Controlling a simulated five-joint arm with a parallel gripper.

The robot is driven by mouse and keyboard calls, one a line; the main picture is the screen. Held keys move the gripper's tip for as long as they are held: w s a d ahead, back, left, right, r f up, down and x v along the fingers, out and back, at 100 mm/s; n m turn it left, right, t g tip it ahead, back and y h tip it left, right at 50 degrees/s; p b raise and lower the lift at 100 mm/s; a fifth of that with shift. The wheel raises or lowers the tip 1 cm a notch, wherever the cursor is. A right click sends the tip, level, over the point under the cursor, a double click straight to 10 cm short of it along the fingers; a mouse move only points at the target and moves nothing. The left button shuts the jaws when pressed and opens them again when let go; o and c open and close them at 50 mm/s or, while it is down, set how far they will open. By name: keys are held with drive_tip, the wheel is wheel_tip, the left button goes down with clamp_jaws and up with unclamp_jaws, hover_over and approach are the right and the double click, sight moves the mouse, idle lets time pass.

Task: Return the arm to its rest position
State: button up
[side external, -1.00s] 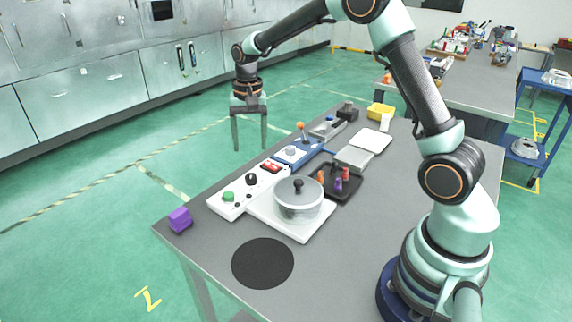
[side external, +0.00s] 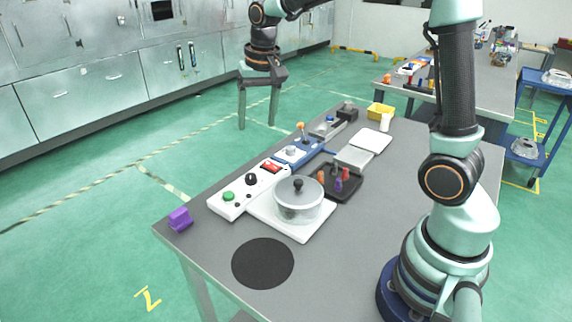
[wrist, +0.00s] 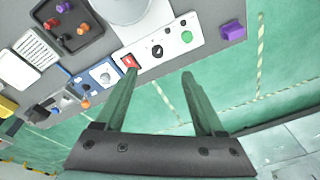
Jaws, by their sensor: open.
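My gripper (side external: 259,97) hangs in the air with its fingers pointing down, beyond the far long edge of the grey table in the side view. Its two fingers are well apart with nothing between them. In the wrist view my gripper (wrist: 158,88) shows green floor and the table edge between its fingers. My arm rises above the table, partly cut off by the top of the side view.
The grey table (side external: 199,253) holds a lidded pot (side external: 299,208) on a white plate, a control panel (side external: 235,201), a purple block (side external: 180,219), a black disc (side external: 263,263), a dark tray (side external: 352,191) and a yellow container (side external: 380,111). Cabinets (side external: 90,80) line the back wall.

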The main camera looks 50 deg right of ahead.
drive_tip(key=s+a+r+n+t, duration=0.1)
drive_tip(key=s+a+n, duration=0.1)
drive_tip(key=s, duration=0.5)
drive_tip(key=s+a+r+n+t, duration=0.2)
drive_tip(key=s+n, duration=0.2)
drive_tip(key=s, duration=0.4)
drive_tip(key=shift+t, duration=0.3)
